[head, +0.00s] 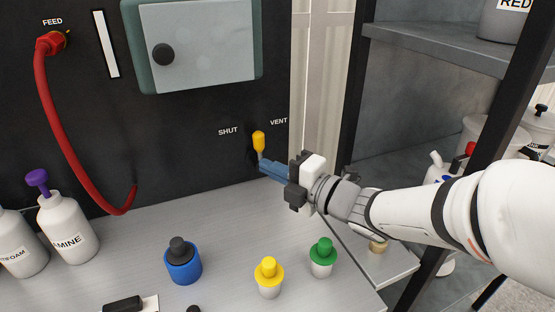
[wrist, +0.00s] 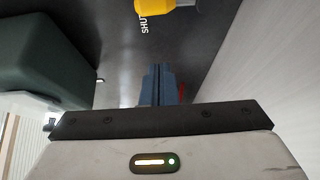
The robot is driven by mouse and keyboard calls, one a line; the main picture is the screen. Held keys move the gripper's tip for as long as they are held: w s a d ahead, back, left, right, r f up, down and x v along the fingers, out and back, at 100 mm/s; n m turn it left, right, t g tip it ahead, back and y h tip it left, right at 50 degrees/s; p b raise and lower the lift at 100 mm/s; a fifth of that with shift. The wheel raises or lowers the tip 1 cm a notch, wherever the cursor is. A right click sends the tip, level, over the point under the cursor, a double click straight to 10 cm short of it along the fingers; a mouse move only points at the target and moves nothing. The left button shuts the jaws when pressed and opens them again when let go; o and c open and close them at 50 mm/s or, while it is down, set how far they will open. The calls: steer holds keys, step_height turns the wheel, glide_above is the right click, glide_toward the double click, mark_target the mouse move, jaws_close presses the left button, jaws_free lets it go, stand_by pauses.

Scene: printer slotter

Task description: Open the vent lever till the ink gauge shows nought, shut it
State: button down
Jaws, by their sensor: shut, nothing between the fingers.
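The vent lever (head: 259,140) has a yellow handle and stands roughly upright on the black panel, between the words SHUT and VENT. Its yellow end also shows at the top edge of the wrist view (wrist: 166,6), beside the word SHUT. My gripper (head: 263,168) is shut and empty, its blue fingers just below the yellow handle and in front of the lever's lower part. I cannot tell whether they touch it. In the wrist view the closed fingers (wrist: 158,84) point at the panel. A white vertical strip (head: 106,44) on the panel may be the ink gauge; no reading shows.
A red hose (head: 52,115) runs from FEED down the panel. A grey-green box (head: 203,50) with a black knob is above the lever. On the bench stand blue (head: 183,262), yellow (head: 269,275) and green-capped (head: 322,258) containers. A shelf rack (head: 430,38) is right.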

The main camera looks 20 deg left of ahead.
mark_target(262, 143)
steer(key=s+x, duration=0.1)
steer(key=x, duration=0.8)
steer(key=shift+w+d+r, duration=0.1)
steer(key=shift+w+d, duration=1.4)
steer(key=shift+w, duration=0.2)
steer(key=m+b, duration=0.1)
steer(key=w+d+m+y+b, duration=0.1)
steer(key=b, duration=0.2)
steer(key=shift+w+d+m+t+y+b, duration=0.2)
steer(key=shift+d+m+t+y+b, duration=0.1)
steer(key=shift+m+b, duration=0.1)
steer(key=shift+w+d, duration=0.15)
steer(key=shift+d, duration=0.05)
steer(key=shift+r, duration=0.1)
